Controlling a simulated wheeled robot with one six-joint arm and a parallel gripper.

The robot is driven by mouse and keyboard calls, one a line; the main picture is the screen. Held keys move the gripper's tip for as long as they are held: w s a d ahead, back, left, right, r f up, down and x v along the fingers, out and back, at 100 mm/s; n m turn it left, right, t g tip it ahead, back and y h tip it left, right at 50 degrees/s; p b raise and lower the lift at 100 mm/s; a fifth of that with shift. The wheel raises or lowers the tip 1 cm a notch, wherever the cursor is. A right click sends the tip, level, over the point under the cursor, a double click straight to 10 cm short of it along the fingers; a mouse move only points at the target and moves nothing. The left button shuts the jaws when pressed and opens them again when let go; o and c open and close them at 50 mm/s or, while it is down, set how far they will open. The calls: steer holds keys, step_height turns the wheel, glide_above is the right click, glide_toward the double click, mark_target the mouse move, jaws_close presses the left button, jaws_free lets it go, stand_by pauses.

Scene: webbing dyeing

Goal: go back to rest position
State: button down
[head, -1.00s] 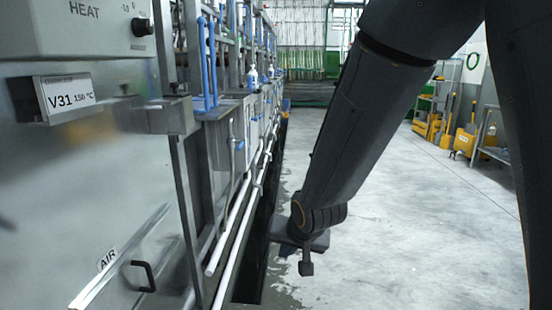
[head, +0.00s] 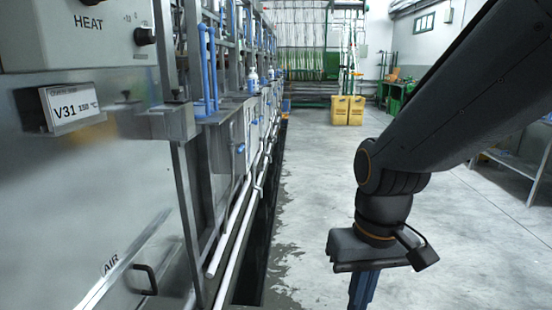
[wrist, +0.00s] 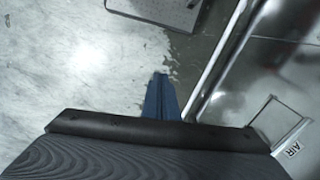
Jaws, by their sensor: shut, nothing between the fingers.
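My gripper (head: 363,290) hangs at the lower right of the head view, pointing down over the concrete floor. Its blue fingers are shut together with nothing between them, and their tips run off the bottom of the picture. In the wrist view my gripper (wrist: 160,95) shows as a narrow blue wedge over the floor. It is clear of the steel machine on the left of the head view and touches nothing that I can see.
The steel machine (head: 100,200) with a V31 label (head: 72,103) and white pipes (head: 240,225) lines the left. A dark floor channel (head: 258,250) runs beside it. Yellow containers (head: 347,110) stand at the back. A metal table (head: 515,162) is at the right. The middle floor is open.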

steer(key=d+r+m+p, duration=0.1)
steer(key=d+r+p, duration=0.4)
steer(key=p, duration=0.5)
steer(key=shift+s+d+r+p, duration=0.2)
steer(key=shift+s+r+p, duration=0.05)
steer(key=shift+r+p, duration=0.1)
stand_by(0.6)
